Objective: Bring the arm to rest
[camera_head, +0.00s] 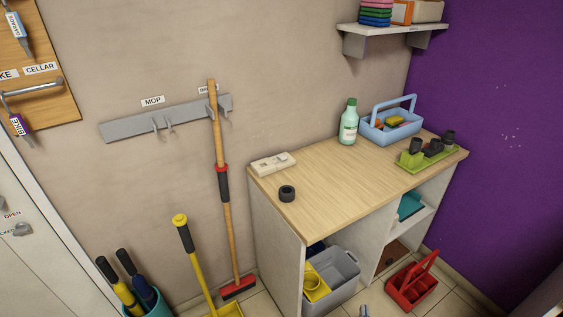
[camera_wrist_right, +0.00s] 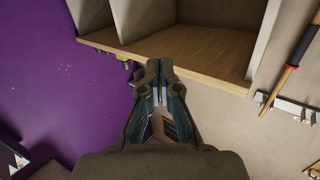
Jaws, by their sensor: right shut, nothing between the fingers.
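My right gripper (camera_wrist_right: 160,68) shows in the right wrist view, with its two dark fingers together at the tips and nothing between them. It points toward the wooden-topped workbench (camera_wrist_right: 205,60), which appears upside down there. Whether the fingertips touch the bench cannot be told from this view. In the head view, a small grey-blue piece at the bottom edge may be part of my right gripper, but too little shows to be sure. My left gripper is in neither view.
The bench top (camera_head: 335,200) holds a black ring (camera_head: 287,193), a green bottle (camera_head: 349,122), a blue caddy (camera_head: 398,136) and a green tray (camera_head: 412,166). A grey bin (camera_head: 345,272) and red caddy (camera_head: 404,296) stand low.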

